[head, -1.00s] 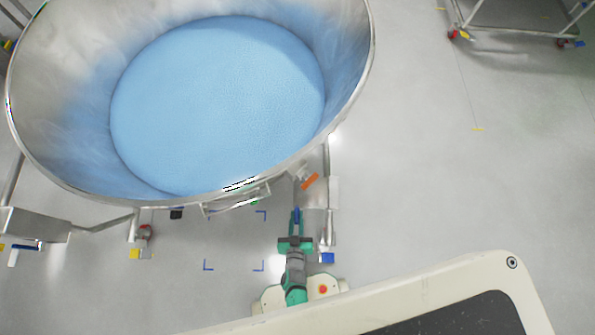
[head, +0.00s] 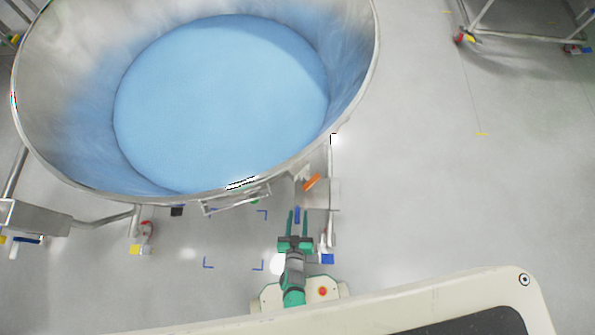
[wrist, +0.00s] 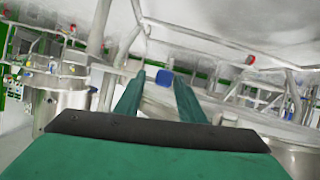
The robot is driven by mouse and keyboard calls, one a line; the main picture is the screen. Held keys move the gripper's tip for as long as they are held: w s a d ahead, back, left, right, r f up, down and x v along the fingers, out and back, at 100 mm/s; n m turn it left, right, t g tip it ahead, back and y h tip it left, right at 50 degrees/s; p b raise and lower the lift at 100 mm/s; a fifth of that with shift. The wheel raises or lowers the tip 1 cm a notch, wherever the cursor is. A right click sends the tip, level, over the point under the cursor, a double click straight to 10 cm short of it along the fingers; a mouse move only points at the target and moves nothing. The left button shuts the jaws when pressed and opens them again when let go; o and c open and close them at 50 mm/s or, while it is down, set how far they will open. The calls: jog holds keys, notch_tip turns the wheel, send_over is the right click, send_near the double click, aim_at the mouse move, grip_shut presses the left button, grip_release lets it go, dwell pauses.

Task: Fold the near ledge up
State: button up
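What looks like the near ledge (head: 325,194) is a flat grey metal panel below the steel bowl's right front rim, above my gripper in the head view. An orange piece (head: 312,182) shows at its left. My gripper (head: 298,217) is green, with two fingers parted and pointing toward the bowl. A small blue tab (head: 297,214) shows between the fingers in the head view. In the wrist view a blue tab (wrist: 165,77) lies beyond and between the open fingers (wrist: 153,88), with no visible contact. I cannot tell the ledge's exact tilt.
The large steel bowl (head: 352,95) holds blue powder (head: 220,105) and stands on a wheeled frame. Another metal ledge (head: 36,217) is at far left. Blue corner marks (head: 258,265) lie on the floor. A wheeled rack (head: 520,36) is at upper right; floor between is clear.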

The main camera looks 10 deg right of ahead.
jog(key=shift+s+a+r, duration=0.1)
jog(key=shift+s+a, duration=0.1)
jog(key=shift+s, duration=0.35)
jog(key=v, duration=0.9)
jog(key=shift+s+r, duration=0.2)
jog(key=shift+s, duration=0.05)
jog(key=s+a+r+t+y, duration=0.1)
jog(key=r, duration=1.7)
jog(key=s+a+r+n+t+y, duration=0.1)
jog(key=s+r+y, duration=0.1)
jog(key=r, duration=1.6)
jog(key=shift+r, duration=0.25)
jog(key=shift+c, duration=0.6)
